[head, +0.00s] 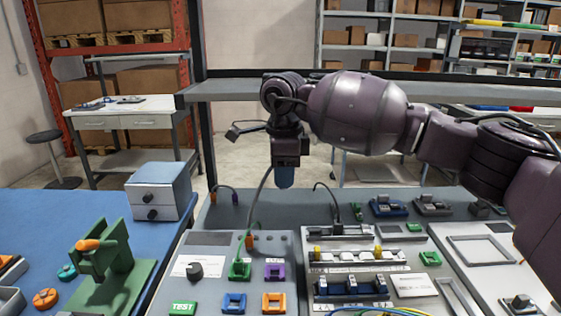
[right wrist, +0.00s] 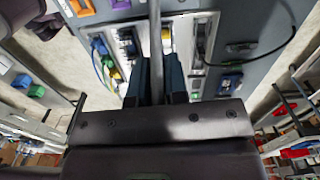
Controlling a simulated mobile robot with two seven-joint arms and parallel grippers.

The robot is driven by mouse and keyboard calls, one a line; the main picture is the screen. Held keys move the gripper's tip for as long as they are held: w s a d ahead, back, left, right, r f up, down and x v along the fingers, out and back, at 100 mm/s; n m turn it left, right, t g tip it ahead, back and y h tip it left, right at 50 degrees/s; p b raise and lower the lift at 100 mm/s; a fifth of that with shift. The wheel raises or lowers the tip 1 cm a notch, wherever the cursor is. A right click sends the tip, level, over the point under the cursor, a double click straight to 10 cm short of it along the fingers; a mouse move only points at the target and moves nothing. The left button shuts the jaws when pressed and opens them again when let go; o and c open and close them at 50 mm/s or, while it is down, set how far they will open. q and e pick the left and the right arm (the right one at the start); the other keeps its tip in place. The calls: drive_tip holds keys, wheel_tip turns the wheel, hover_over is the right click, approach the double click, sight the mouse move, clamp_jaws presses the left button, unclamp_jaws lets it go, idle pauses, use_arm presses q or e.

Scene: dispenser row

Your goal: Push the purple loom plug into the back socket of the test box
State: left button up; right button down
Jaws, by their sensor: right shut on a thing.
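My right gripper (head: 285,182) points down above the back of the bench, blue fingers shut. In the right wrist view a grey cable (right wrist: 154,40) lies between the fingers (right wrist: 157,85); no plug shows in the grip. In the head view the cable (head: 258,200) runs down to the green socket (head: 240,268) on the test box (head: 205,245). A purple socket (head: 274,271) sits right of it, with blue (head: 234,303) and orange (head: 274,302) sockets in front. A small purple plug (head: 235,198) ends a looped cable at the bench's back left. My left gripper is out of view.
A small orange piece (head: 249,242) stands by the cable at the box's back. A grey drawer unit (head: 158,193) and a green stand (head: 103,260) are to the left. Strip fixtures (head: 355,256) stand to the right. A grey shelf bar (head: 230,93) crosses behind my arm.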

drive_tip(key=s+f, duration=0.2)
drive_tip(key=f, duration=0.1)
drive_tip(key=s+f, duration=0.2)
drive_tip(key=f, duration=0.2)
drive_tip(key=s+a+f, duration=0.1)
drive_tip(key=s+f, duration=0.2)
drive_tip(key=f, duration=0.1)
drive_tip(key=shift+s+f, duration=0.1)
drive_tip(key=shift+f, duration=0.15)
drive_tip(key=shift+s+a+r, duration=0.15)
drive_tip(key=shift+a+r, duration=0.05)
drive_tip(key=shift+a, duration=0.15)
drive_tip(key=shift+a+f+m, duration=0.1)
drive_tip(key=shift+f+m, duration=0.05)
drive_tip(key=shift+m, duration=0.15)
drive_tip(key=shift+f+b, duration=0.65)
drive_tip(key=shift+f, duration=1)
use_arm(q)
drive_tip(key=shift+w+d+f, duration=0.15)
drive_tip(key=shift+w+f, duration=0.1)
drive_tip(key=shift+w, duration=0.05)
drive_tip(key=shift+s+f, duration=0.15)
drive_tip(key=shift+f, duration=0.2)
use_arm(e)
drive_tip(key=shift+f, duration=0.15)
